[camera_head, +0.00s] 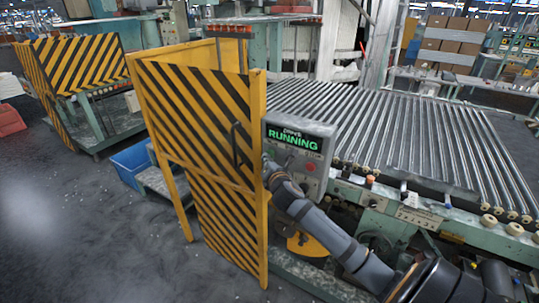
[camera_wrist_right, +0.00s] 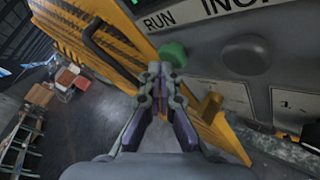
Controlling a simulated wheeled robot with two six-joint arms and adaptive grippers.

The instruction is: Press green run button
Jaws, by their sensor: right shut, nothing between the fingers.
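The control box (camera_head: 297,150) has a screen (camera_head: 298,140) that reads "RUNNING" in green letters. In the right wrist view the round green run button (camera_wrist_right: 173,54) sits on the grey panel (camera_wrist_right: 200,62) under the label "RUN". My right gripper (camera_wrist_right: 159,72) is shut and empty, its tips just below the green button. I cannot tell whether they touch it. In the head view my right gripper (camera_head: 268,168) is at the box's lower left, and the green button cannot be made out. My left gripper is not in view.
A yellow and black striped gate (camera_head: 215,160) stands open just left of the box. A red button (camera_head: 311,167) is on the box. A roller conveyor (camera_head: 400,130) lies behind.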

